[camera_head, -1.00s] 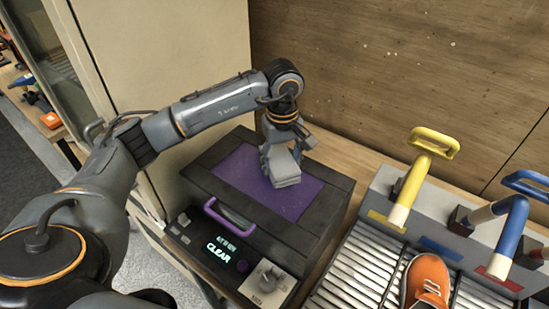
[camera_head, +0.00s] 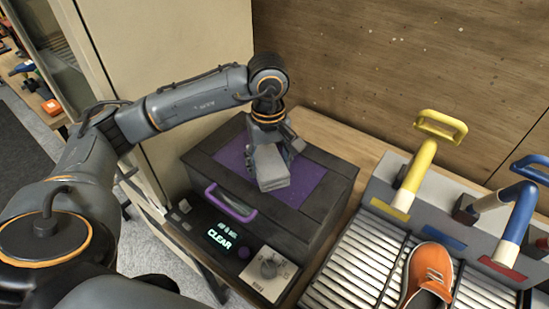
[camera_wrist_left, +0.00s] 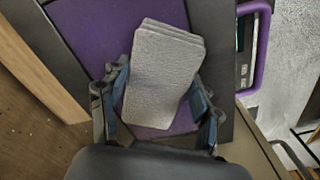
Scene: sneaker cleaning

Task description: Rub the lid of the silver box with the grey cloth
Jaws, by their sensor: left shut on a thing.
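The box (camera_head: 322,190) is dark grey to black rather than silver, with a purple panel (camera_head: 305,180) on its lid and a purple handle (camera_head: 230,205) at the front. The lid is down. The grey cloth (camera_head: 273,172) is a folded, layered pad. My left gripper (camera_head: 272,155) is shut on the cloth, over the middle of the purple panel. In the left wrist view the cloth (camera_wrist_left: 163,70) sits between the fingers of my left gripper (camera_wrist_left: 161,108), over the panel. The cloth looks at lid level, but its underside is hidden. My right gripper is out of view.
To the right are a roller rack (camera_head: 355,270) with an orange sneaker (camera_head: 430,272), a yellow handle (camera_head: 420,165) and a blue handle (camera_head: 515,215). A wooden wall (camera_head: 400,60) stands behind.

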